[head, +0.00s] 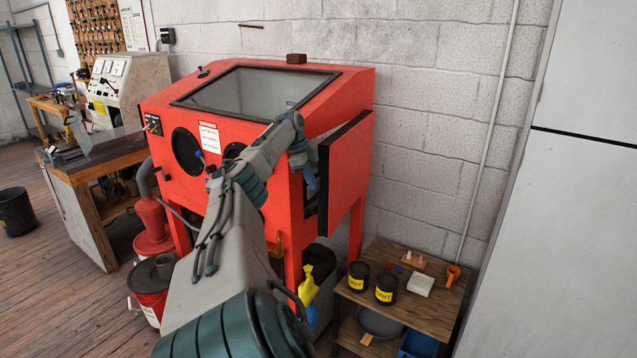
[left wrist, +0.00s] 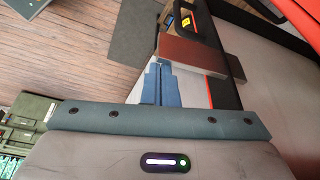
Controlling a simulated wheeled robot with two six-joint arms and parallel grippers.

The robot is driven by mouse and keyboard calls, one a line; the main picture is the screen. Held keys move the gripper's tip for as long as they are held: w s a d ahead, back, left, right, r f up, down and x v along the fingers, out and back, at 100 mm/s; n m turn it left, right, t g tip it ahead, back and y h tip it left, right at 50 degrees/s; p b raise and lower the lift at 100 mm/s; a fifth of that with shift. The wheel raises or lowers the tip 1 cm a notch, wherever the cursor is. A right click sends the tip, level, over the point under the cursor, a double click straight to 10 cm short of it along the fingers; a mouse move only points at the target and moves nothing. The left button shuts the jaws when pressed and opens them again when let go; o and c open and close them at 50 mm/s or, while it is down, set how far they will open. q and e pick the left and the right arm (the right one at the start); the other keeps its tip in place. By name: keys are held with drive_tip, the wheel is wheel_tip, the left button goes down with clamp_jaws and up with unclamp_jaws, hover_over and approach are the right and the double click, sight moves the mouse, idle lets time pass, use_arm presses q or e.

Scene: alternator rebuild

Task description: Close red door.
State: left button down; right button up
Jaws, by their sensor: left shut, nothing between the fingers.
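The red door (head: 349,170) is on the right side of the red cabinet (head: 225,105). It stands ajar, swung outward, with a dark gap between its dark-edged left side and the cabinet. My left arm reaches across the cabinet front in the head view. My left gripper (head: 311,182) points down at this gap, beside the door's free edge; whether it touches the door cannot be told. In the left wrist view the blue fingers (left wrist: 159,82) are together and empty, close to a brown-red block and a black edge. My right gripper is not in view.
A low wooden table (head: 437,300) with black tins (head: 386,287) stands below and right of the door. A workbench (head: 95,165) is at the left. A white wall panel is at the right.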

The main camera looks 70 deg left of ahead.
use_arm(q)
drive_tip(key=shift+s+a, duration=0.55)
drive_tip(key=shift+a, duration=0.05)
idle(0.3)
